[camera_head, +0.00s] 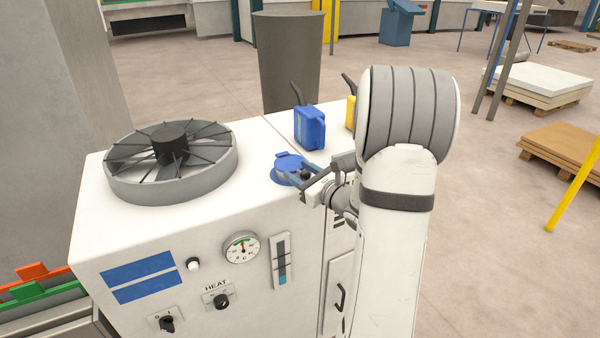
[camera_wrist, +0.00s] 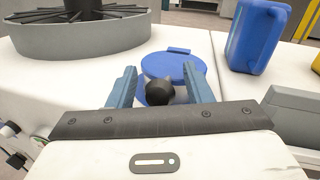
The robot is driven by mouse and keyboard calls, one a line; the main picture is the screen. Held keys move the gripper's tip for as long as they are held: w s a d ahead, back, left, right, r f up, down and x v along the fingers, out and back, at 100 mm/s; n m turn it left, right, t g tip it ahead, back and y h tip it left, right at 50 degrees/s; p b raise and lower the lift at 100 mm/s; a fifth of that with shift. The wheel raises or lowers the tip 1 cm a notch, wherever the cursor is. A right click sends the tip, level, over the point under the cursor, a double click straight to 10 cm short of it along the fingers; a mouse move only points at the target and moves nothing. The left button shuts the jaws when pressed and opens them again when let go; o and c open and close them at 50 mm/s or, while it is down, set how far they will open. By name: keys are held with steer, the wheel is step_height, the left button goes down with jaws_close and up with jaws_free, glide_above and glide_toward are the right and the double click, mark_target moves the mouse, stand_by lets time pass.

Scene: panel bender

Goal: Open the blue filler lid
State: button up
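The blue filler lid (camera_head: 287,160) is a round disc with a small tab on top of the white machine cabinet, and it looks closed. In the wrist view the lid (camera_wrist: 172,66) lies just ahead of my gripper, with a black round knob (camera_wrist: 160,93) on its near side. My gripper (camera_head: 300,186) is at the lid's near right side. In the wrist view my gripper (camera_wrist: 159,84) has its two blue fingers apart, one on each side of the knob, with gaps between. Whether a finger touches the lid cannot be told.
A round fan (camera_head: 172,160) stands left of the lid on the cabinet top. A blue canister (camera_head: 309,128) and a yellow canister (camera_head: 350,112) stand behind it. The front panel holds a gauge (camera_head: 241,248) and a heat knob (camera_head: 221,301). A grey bin (camera_head: 288,65) stands behind the cabinet.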

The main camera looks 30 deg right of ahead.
jaws_close()
steer(key=shift+r, duration=0.1)
stand_by(0.4)
